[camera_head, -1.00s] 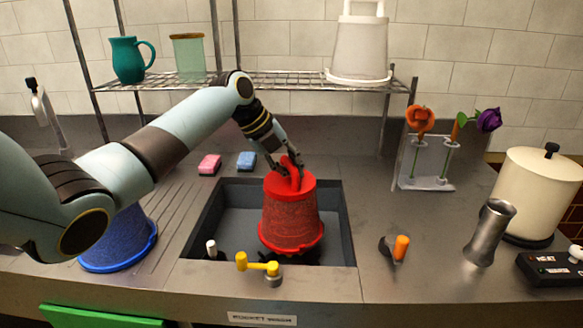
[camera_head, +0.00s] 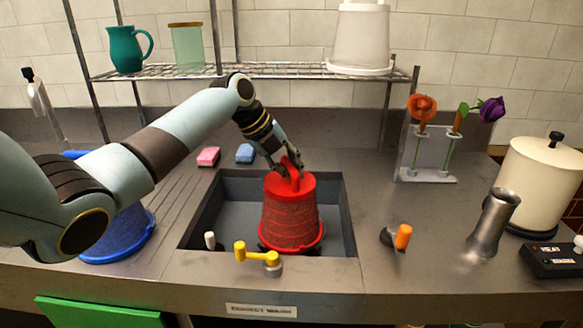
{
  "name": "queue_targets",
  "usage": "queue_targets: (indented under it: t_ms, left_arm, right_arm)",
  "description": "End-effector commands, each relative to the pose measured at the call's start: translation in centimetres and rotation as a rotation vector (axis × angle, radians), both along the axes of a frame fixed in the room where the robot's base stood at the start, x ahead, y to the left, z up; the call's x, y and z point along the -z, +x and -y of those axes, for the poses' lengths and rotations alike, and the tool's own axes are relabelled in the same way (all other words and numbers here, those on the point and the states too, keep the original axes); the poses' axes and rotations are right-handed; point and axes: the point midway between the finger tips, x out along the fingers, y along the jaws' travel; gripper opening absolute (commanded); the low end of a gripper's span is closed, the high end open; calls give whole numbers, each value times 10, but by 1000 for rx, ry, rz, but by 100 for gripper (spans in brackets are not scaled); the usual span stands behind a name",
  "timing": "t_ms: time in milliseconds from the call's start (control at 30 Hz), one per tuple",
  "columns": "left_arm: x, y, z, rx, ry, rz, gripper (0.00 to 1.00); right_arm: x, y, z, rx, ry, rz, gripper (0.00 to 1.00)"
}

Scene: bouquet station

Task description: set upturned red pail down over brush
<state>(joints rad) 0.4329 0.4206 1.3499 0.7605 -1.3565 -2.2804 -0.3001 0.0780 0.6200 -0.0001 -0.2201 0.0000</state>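The upturned red pail (camera_head: 290,215) is in the sink basin (camera_head: 235,213) in the head view, wide rim down, with its red handle (camera_head: 291,172) at the top. My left gripper (camera_head: 290,165) is at the handle from above, its fingers closed around it. The pail looks about upright. Dark bits show at the lower edge of its rim; whether they belong to a brush under it I cannot tell, and no brush is clearly visible. Whether the rim touches the basin floor is also unclear. My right gripper is not in view.
A yellow tap lever (camera_head: 257,256) and a white knob (camera_head: 210,240) stand at the sink's front edge. An orange-handled item (camera_head: 402,237) and a metal vase (camera_head: 493,222) are to the right. A blue pail (camera_head: 122,236) stands left, partly behind my arm. Pink (camera_head: 208,156) and blue (camera_head: 245,153) sponges lie behind.

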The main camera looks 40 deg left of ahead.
Motion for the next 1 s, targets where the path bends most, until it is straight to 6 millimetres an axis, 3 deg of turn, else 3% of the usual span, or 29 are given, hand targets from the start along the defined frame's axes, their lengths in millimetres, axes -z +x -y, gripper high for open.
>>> queue_targets:
  t_ms: [500,767,1000]
  left_arm:
    - [7,0,0,1,0,1,0]
    - [7,0,0,0,-1,1,33]
    - [8,0,0,0,1,-1,33]
  right_arm:
    - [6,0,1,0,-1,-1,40]
    - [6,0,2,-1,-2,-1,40]
    - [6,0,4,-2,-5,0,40]
